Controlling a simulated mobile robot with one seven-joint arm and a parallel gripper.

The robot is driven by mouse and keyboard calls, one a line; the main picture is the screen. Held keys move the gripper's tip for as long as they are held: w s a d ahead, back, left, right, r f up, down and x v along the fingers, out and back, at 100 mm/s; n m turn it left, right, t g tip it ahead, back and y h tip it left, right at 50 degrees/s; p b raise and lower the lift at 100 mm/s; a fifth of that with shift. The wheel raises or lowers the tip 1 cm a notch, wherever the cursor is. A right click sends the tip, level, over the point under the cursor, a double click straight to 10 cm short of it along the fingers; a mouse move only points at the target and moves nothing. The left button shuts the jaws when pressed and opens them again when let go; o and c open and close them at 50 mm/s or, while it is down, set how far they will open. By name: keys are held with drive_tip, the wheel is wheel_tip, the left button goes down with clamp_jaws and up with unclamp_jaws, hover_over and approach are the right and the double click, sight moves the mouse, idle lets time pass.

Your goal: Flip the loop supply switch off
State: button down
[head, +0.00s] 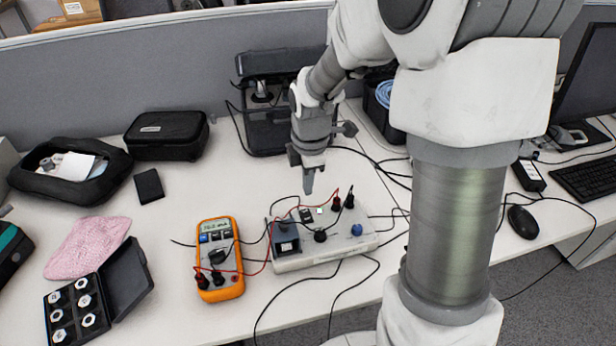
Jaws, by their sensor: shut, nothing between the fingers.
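A white instrument box (345,245) with red and black leads, black knobs and a blue knob (356,229) stands on the desk at the centre. A dark blue-grey block (285,238) sits at its left end. A small dark part (306,214), possibly the loop supply switch, shows on its top towards the back; its position cannot be told. My gripper (308,188) points down with its fingers together and empty, over the back of the box. I cannot tell whether the fingertips touch anything.
An orange multimeter (219,285) lies left of the box, with leads running between them. More cables cross the desk in front and to the right. A black case (167,135), a pink cloth item (88,247) and an open case of nuts (75,310) lie further left.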

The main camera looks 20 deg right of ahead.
sight(306, 212)
drive_tip(key=f, duration=0.2)
drive_tip(key=f+b, duration=0.1)
drive_tip(key=f, duration=0.2)
drive_tip(key=w+f+b, duration=0.1)
drive_tip(key=f, duration=0.2)
